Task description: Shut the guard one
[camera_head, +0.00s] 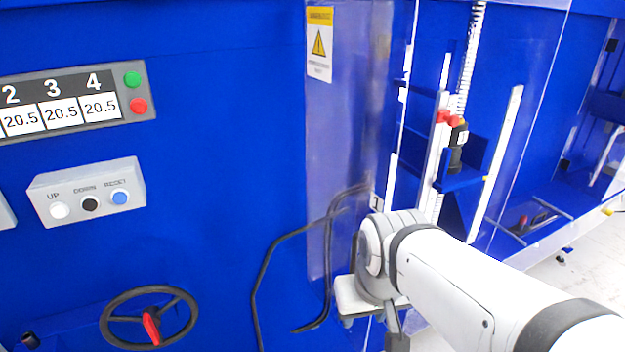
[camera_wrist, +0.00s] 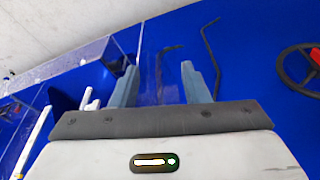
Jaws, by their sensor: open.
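A clear guard panel (camera_head: 340,130) with a yellow warning sign (camera_head: 320,45) stands in front of the blue machine at the middle. A small "1" label (camera_head: 376,201) shows near its lower right. Thin dark bent bars (camera_head: 262,285) run near its lower part; they also show in the wrist view (camera_wrist: 212,55). I cannot tell how far the guard is swung. My gripper (camera_wrist: 160,68) is open, and nothing shows held between its fingers. One dark bar appears between the fingers in the picture; contact cannot be told. In the head view my own wrist hides the fingers.
Right of the guard is a bay with a black and red device (camera_head: 457,145) on a blue bracket. At left are a display panel (camera_head: 75,103), a button box (camera_head: 88,192) and a black handwheel (camera_head: 148,318). Pale floor (camera_head: 590,265) shows at far right.

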